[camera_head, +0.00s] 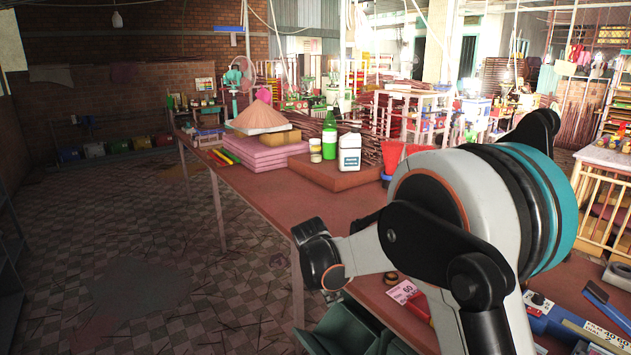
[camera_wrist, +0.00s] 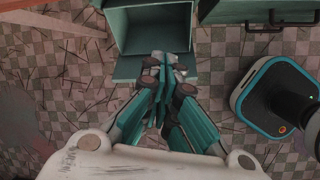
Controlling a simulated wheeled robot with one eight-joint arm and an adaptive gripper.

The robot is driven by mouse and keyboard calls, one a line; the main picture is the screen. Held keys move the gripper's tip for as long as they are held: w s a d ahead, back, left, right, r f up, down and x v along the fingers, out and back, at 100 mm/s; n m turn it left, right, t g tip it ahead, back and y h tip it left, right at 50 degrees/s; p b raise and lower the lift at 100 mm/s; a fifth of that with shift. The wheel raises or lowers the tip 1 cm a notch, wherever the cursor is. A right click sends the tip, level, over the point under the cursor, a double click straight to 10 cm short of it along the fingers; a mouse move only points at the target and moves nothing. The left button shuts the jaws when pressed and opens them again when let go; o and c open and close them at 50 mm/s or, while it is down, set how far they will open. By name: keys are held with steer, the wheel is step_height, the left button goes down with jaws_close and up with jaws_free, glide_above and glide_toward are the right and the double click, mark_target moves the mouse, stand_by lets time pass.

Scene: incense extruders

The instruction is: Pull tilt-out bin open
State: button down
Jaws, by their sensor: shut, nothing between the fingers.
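In the wrist view, a dark green box-like bin (camera_wrist: 126,68) shows at the top, with its open, hollow inside facing the camera. Beside it on the right is a green front panel (camera_wrist: 238,12) with a dark bar handle (camera_wrist: 278,24). Which of these is the task's bin I cannot tell. My gripper (camera_wrist: 164,62) is shut and empty, its fingertips overlapping the near lip of the open bin in the picture. Whether they touch it is unclear. In the head view, green bin parts (camera_head: 347,328) show at the bottom, below the table edge; my arm hides the gripper there.
A long brown table (camera_head: 262,196) carries pink stacked blocks (camera_head: 256,153), a white bottle (camera_head: 349,151), a green bottle (camera_head: 329,140) and a red-handled tool (camera_head: 418,305). Checkered floor (camera_head: 130,245) is open on the left, with scattered sticks.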

steer(key=s+d+r+m+t, duration=0.1)
steer(key=s+d+r+m, duration=0.3)
steer(key=s+d+r, duration=0.3)
steer(key=s+d+r+m+t, duration=0.1)
steer(key=s+d+r+m, duration=0.4)
steer(key=r, duration=0.5)
steer(key=s+f+m+t+y+b, duration=0.1)
steer(key=s+f+m+t+y, duration=0.1)
steer(key=s+m, duration=1)
steer(key=s, duration=0.7)
steer(key=shift+s+d+f+y, duration=0.3)
steer(key=shift+s+y, duration=0.1)
